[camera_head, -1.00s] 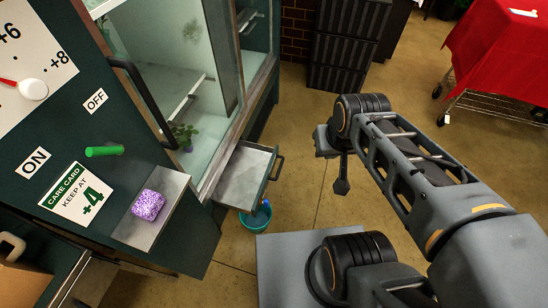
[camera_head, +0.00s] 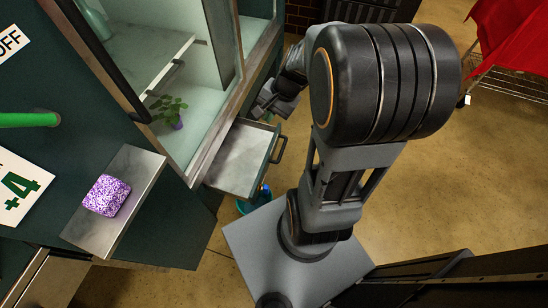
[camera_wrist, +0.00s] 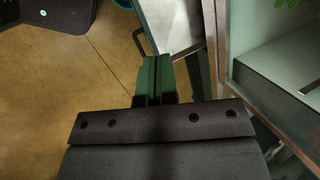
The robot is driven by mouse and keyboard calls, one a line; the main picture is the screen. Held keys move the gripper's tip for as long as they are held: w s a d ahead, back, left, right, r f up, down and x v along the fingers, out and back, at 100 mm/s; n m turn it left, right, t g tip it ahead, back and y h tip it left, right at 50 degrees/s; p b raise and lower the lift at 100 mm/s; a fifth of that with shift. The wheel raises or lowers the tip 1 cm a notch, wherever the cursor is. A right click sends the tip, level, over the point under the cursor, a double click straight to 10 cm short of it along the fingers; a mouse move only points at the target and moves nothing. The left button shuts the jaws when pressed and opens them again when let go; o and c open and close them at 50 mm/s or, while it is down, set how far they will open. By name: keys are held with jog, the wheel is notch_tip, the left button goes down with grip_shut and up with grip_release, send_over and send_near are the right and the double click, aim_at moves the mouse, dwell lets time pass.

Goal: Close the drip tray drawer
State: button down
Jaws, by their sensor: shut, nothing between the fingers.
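The drip tray drawer (camera_head: 236,160) sticks out of the dark green cabinet below the glass case, with a pale metal inside and a dark bar handle (camera_head: 279,150) on its front. My gripper (camera_head: 262,110) is beyond the drawer's far side edge in the head view, shut and empty; whether it touches the drawer cannot be told. In the wrist view the shut green fingers (camera_wrist: 156,72) point at the drawer (camera_wrist: 172,22), overlapping its near edge. The handle (camera_wrist: 137,40) shows just left of the fingertips there.
A teal bucket (camera_head: 246,207) stands on the floor below the drawer. The glass case (camera_head: 215,85) with a small potted plant (camera_head: 175,112) is beside it. A purple patterned block (camera_head: 106,195) lies on a metal shelf. Open floor (camera_head: 420,215) lies to the right.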

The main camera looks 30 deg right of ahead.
jog(key=w+d+f+m+t+y+b, duration=0.1)
jog(key=d+f+m+b, duration=0.35)
jog(key=f, duration=0.55)
jog(key=w+d+f+m+t+y+b, duration=0.1)
jog(key=d+f+m+b, duration=0.35)
jog(key=f, duration=0.55)
jog(key=m+t+b, duration=0.3)
jog(key=m+b, duration=0.1)
jog(key=m, duration=0.3)
send_near(272, 149)
jog(key=s+d+r, duration=0.2)
jog(key=s+d, duration=0.2)
jog(key=b+x, duration=0.1)
jog(key=x, duration=0.2)
jog(key=b+x, duration=0.2)
jog(key=x, duration=0.2)
jog(key=b+x, duration=0.1)
jog(key=x, duration=0.3)
jog(key=shift+w+a+r+b, duration=0.15)
jog(key=shift+a+r+b, duration=0.05)
jog(key=shift+a+b, duration=0.2)
jog(key=shift+w+a+r+m, duration=0.1)
jog(key=shift+w+a+m, duration=0.2)
jog(key=shift+w+a, duration=0.3)
jog(key=shift+w, duration=0.15)
